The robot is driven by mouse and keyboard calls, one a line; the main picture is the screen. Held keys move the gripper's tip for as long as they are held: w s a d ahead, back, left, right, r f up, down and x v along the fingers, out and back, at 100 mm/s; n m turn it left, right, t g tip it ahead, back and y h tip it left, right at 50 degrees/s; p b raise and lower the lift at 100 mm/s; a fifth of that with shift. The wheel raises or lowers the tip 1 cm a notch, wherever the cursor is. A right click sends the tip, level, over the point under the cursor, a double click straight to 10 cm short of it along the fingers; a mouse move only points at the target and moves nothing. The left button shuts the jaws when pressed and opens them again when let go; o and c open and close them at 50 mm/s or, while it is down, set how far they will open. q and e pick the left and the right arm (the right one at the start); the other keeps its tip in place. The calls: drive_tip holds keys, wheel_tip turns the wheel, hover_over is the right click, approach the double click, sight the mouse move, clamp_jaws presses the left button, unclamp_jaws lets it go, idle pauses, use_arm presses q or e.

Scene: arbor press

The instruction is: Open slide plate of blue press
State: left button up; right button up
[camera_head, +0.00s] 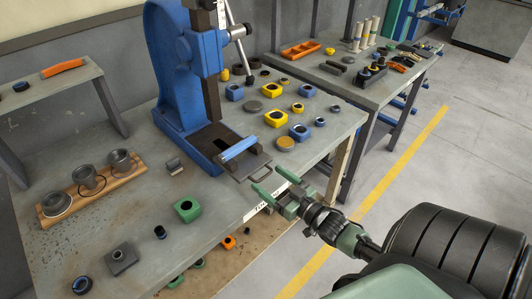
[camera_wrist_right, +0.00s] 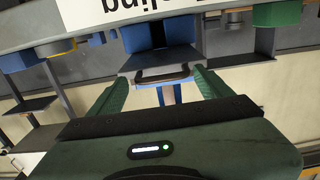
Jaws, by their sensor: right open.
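The blue arbor press (camera_head: 178,70) stands on the grey workbench. Its slide plate (camera_head: 248,165) lies at the front of the press base, with a dark handle at its front edge and a light blue bar (camera_head: 239,148) across it. My right gripper (camera_head: 275,185) is open and empty, just in front of the handle and apart from it. In the right wrist view the slide plate (camera_wrist_right: 160,64) with its dark curved handle (camera_wrist_right: 162,77) shows between the two green fingers, a little beyond their tips. My left gripper is not in view.
A green block (camera_head: 187,209) and a wooden tray (camera_head: 95,192) with metal cups sit left on the bench. Several yellow and blue blocks (camera_head: 275,118) stand right of the press. A second table (camera_head: 375,90) is behind. Floor right of the bench is clear.

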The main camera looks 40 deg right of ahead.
drive_tip(key=s, duration=0.5)
drive_tip(key=shift+s+d+b, duration=0.2)
drive_tip(key=shift+d+b, duration=0.05)
drive_tip(key=shift+b, duration=0.15)
